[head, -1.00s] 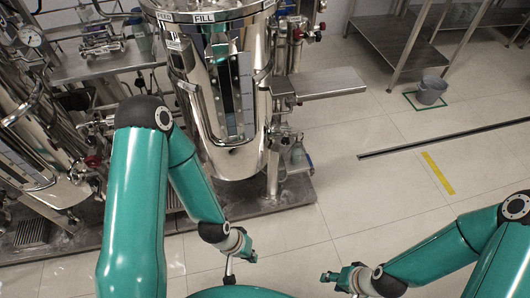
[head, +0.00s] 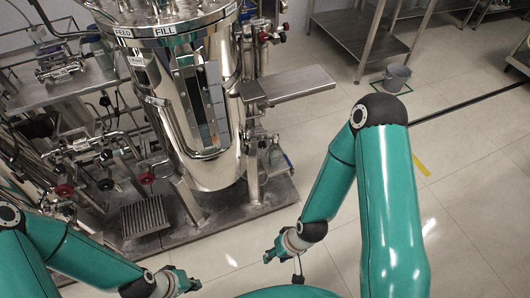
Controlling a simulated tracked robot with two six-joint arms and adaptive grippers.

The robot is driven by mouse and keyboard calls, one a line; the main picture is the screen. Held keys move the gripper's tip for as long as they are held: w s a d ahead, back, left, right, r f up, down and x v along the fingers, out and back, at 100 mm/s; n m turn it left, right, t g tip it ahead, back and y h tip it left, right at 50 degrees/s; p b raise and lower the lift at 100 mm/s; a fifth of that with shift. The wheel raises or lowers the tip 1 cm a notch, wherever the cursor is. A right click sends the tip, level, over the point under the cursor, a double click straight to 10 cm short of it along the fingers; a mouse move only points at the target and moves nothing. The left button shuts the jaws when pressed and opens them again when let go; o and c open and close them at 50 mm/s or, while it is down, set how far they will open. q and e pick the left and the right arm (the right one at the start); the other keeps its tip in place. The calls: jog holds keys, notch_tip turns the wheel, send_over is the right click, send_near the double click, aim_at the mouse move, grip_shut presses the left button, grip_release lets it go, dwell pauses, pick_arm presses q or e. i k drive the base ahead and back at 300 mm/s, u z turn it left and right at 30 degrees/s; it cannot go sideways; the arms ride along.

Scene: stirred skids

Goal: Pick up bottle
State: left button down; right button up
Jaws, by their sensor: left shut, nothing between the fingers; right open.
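A small clear bottle (head: 276,153) seems to stand on the metal skid, just right of the steel vessel's lower part. It is small, and pipework partly hides it. My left gripper (head: 192,285) is shut and empty at the bottom of the view, left of centre, well in front of the skid. My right gripper (head: 282,268) is open and empty at the bottom centre. It appears below the bottle in the picture and apart from it.
The steel vessel (head: 205,110) stands on the skid plate (head: 240,212). A metal side shelf (head: 290,84) juts out right of the vessel, above the bottle. Pipes and valves crowd the left. A grey bucket (head: 397,77) stands on the floor further back. Tiled floor lies open at right.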

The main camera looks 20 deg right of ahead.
aim_at(274, 153)
jog(key=u, duration=0.05)
jog(key=i, duration=0.95)
jog(key=z, duration=0.1)
